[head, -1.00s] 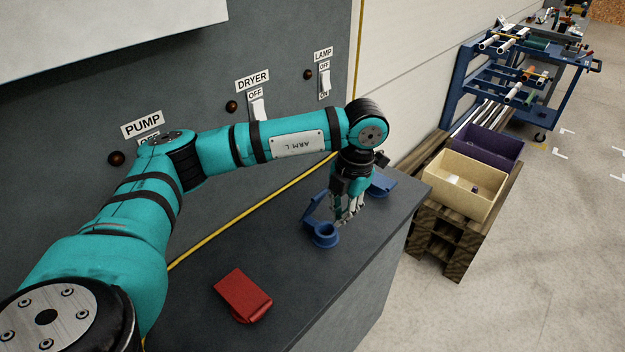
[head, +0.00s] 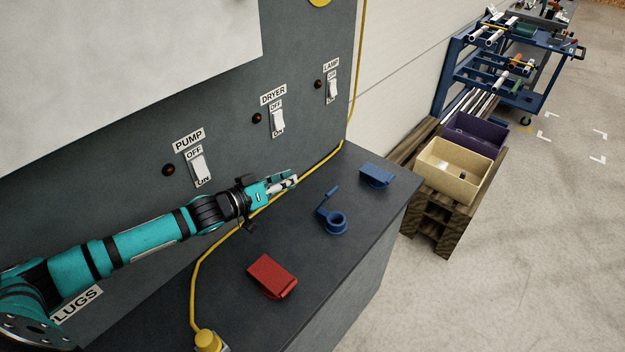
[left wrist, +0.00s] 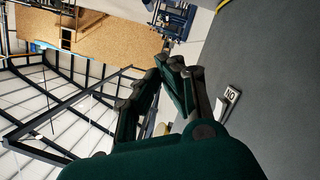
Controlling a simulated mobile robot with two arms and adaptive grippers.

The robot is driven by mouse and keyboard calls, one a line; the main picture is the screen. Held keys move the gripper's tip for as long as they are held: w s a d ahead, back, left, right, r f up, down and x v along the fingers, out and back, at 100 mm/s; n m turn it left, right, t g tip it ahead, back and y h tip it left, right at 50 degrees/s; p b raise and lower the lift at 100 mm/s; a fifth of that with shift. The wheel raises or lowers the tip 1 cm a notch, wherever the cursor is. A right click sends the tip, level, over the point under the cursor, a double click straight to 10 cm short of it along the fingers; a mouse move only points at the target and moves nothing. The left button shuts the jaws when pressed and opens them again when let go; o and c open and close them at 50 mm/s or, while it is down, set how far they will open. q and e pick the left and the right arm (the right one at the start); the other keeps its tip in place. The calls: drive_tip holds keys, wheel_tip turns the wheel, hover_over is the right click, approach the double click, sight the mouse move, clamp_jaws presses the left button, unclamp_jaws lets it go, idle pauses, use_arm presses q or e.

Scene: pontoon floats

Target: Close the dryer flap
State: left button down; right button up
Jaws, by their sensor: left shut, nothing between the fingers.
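On the dark counter, a blue round socket (head: 337,223) stands uncovered, with its blue flap (head: 326,197) raised at its left rear side. It is the middle one of three fittings, and it carries no readable label. The DRYER label (head: 273,95) is on the panel behind. My left gripper (head: 293,181) is shut and empty, level with the panel's foot, to the left of and behind the raised flap, apart from it. Its dark fingers also show in the left wrist view (left wrist: 165,90). My right gripper is not in view.
A red flapped fitting (head: 272,277) and a blue flapped fitting (head: 377,176) look covered. Switches line the panel, including the dryer switch (head: 278,122). A yellow cable runs along the counter to a yellow plug (head: 208,341). Bins (head: 455,165) stand right of the counter.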

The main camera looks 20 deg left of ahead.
use_arm(q)
drive_tip(key=b, duration=0.5)
hover_over(325, 199)
drive_tip(key=w+a, duration=0.3)
wheel_tip(325, 199, down, 2)
drive_tip(key=f, duration=0.1)
drive_tip(key=f+b, duration=0.1)
drive_tip(key=d+b, duration=0.1)
drive_tip(key=shift+s+f, duration=0.4)
drive_tip(key=shift+s+d+f+b, duration=0.2)
drive_tip(key=shift+d+f+b, duration=0.2)
drive_tip(key=shift+b, duration=0.25)
drive_tip(key=shift+r, duration=0.1)
drive_tip(key=shift+d, duration=0.15)
drive_tip(key=shift+s+d+m, duration=0.15)
drive_tip(key=shift+d+m, duration=0.15)
drive_tip(key=shift+m, duration=0.1)
